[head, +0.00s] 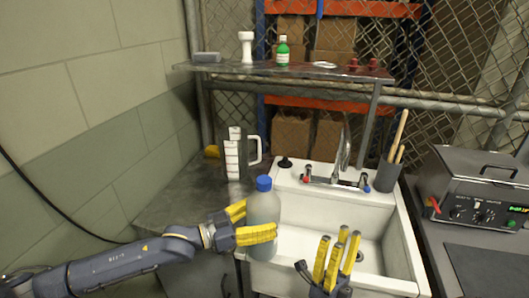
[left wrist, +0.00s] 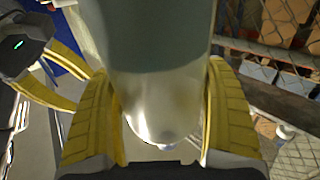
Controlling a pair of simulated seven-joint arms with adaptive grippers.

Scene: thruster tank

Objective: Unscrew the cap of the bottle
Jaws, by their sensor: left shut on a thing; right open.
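A grey, translucent bottle (head: 262,222) with a blue cap (head: 264,183) stands upright in the head view, at the left rim of the sink. My left gripper (head: 256,222) is shut around the bottle's body, with yellow fingers on either side. In the left wrist view the bottle (left wrist: 150,70) fills the middle between the two yellow fingers of my left gripper (left wrist: 160,110). The cap is on the bottle. My right gripper (head: 337,258) is open and empty, low in front of the sink basin, to the right of the bottle.
A white sink (head: 400,265) with a faucet (head: 341,165) lies behind my right gripper. A measuring jug (head: 233,158) stands on the counter behind the bottle. A shelf (head: 300,73) above holds a green bottle (head: 282,52). A utensil holder (head: 388,175) and a grey machine (head: 475,190) are at right.

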